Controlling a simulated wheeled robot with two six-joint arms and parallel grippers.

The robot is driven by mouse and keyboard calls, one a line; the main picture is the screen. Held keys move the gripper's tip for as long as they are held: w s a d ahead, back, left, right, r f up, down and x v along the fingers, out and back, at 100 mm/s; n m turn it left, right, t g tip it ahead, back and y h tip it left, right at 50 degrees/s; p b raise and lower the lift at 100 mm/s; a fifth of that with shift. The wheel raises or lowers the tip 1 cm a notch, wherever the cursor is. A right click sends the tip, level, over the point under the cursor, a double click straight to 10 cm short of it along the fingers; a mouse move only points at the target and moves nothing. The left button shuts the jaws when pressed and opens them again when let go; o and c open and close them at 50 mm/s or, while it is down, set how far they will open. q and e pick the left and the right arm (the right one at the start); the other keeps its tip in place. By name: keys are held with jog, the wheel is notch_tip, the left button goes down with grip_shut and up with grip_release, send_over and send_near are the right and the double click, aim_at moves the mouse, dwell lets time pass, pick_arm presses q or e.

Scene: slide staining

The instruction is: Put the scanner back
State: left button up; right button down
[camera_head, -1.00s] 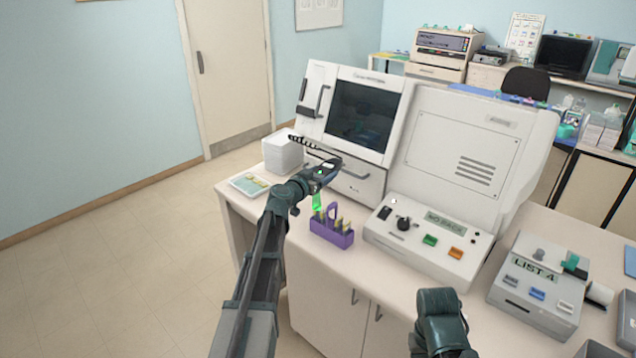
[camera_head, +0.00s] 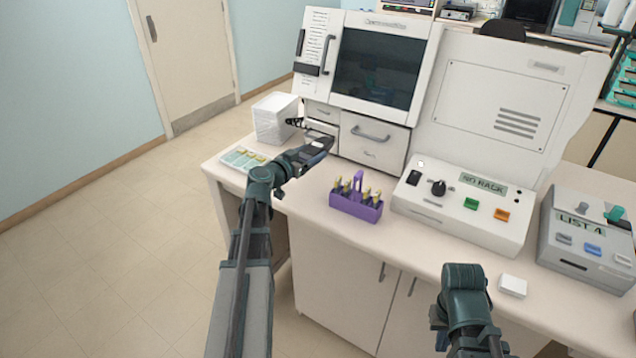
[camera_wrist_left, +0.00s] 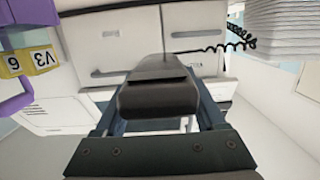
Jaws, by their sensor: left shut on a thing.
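The dark handheld scanner (camera_head: 318,146) is in my left gripper (camera_head: 303,155), held above the counter in front of the white machine's drawers. In the left wrist view the black scanner body (camera_wrist_left: 158,92) fills the space between the fingers, which are shut on it. A black coiled cord (camera_wrist_left: 228,42) runs beside it; it also shows near the drawers in the head view (camera_head: 294,122). No scanner holder can be clearly made out. My right arm (camera_head: 464,292) is at the lower right; its fingers are not clearly visible.
A purple rack (camera_head: 345,204) of yellow-labelled vials stands on the counter, right of the left gripper. A white stack (camera_head: 272,122) and a slide tray (camera_head: 243,159) are left. The control panel (camera_head: 425,205), list device (camera_head: 575,240) and small white block (camera_head: 513,285) are right.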

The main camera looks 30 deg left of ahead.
pick_arm(q)
jog(key=shift+a, duration=0.15)
jog(key=shift+f+b, duration=0.35)
jog(key=b, duration=0.6)
send_over(311, 187)
notch_tip(311, 187, down, 6)
jog(key=shift+a+r, duration=0.15)
notch_tip(311, 187, down, 4)
jog(key=b, duration=0.3)
jog(key=shift+r, duration=0.15)
jog(key=shift+f+b, duration=0.2)
jog(key=shift+b, duration=0.15)
jog(key=o, duration=1.5)
jog(key=shift+r, duration=0.1)
